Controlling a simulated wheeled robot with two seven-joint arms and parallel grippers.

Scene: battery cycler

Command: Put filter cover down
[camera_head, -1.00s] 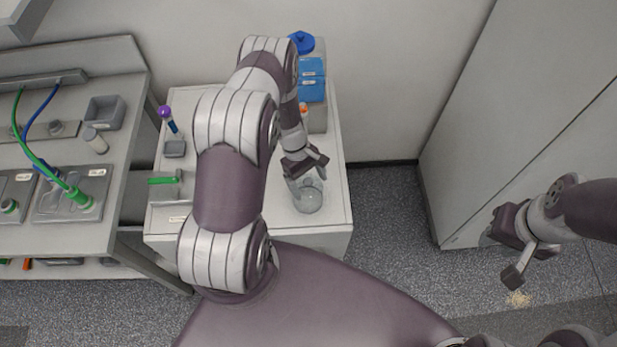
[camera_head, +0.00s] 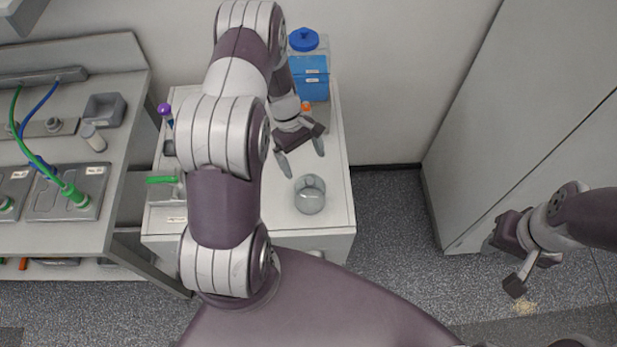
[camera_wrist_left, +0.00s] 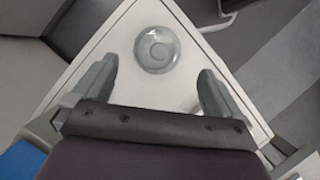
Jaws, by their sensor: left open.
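The filter cover (camera_head: 310,195), a clear round dome, stands on the white cabinet top near its front right corner. It also shows in the left wrist view (camera_wrist_left: 157,50), seen from above. My left gripper (camera_head: 303,160) is open and empty just behind the cover, with its fingers apart and clear of it. In the left wrist view the two fingers (camera_wrist_left: 157,85) are spread wide, and the cover lies beyond their tips. My right gripper (camera_head: 503,262) hangs over the floor at the right, and its finger gap is not clear.
Blue boxes (camera_head: 311,78) and a blue-lidded container (camera_head: 303,40) stand at the cabinet's back. A purple-capped tube (camera_head: 166,112) and a green-handled item (camera_head: 162,180) are at its left. The bench with cables (camera_head: 75,195) stands further left. The cabinet top (camera_head: 335,150) right of my gripper is free.

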